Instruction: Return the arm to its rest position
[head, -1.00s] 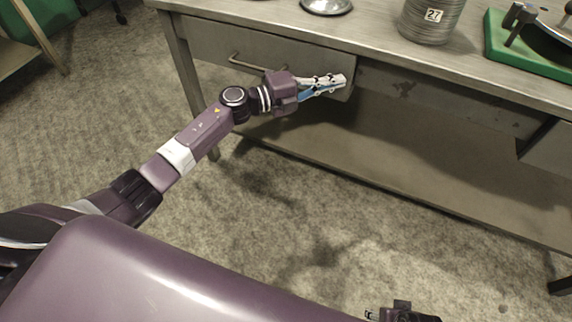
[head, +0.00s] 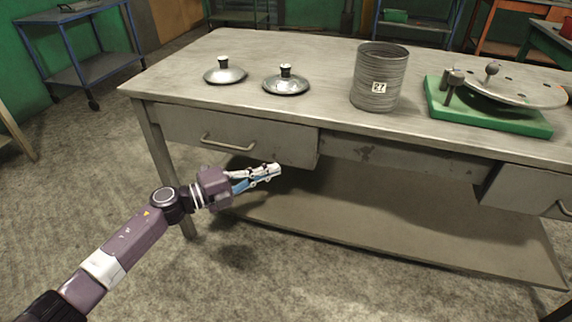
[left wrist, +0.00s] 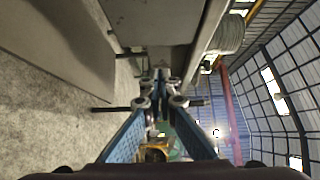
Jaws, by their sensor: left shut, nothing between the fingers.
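My left gripper (head: 274,170) is shut and empty in the head view. It is in front of the workbench, just below the left drawer (head: 270,143), with its fingers pointing right. I cannot tell from the picture whether it touches the drawer. In the left wrist view the blue fingers (left wrist: 160,85) come together at the middle with nothing between them. The arm stretches in from the lower left. My right gripper is not in view.
The metal workbench (head: 300,60) carries two lids (head: 225,74) (head: 286,84), a ribbed can (head: 378,75) marked 27 and a green-based device (head: 487,117). A lower shelf (head: 400,215) runs underneath. A blue cart (head: 85,75) stands back left. The floor in front is clear.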

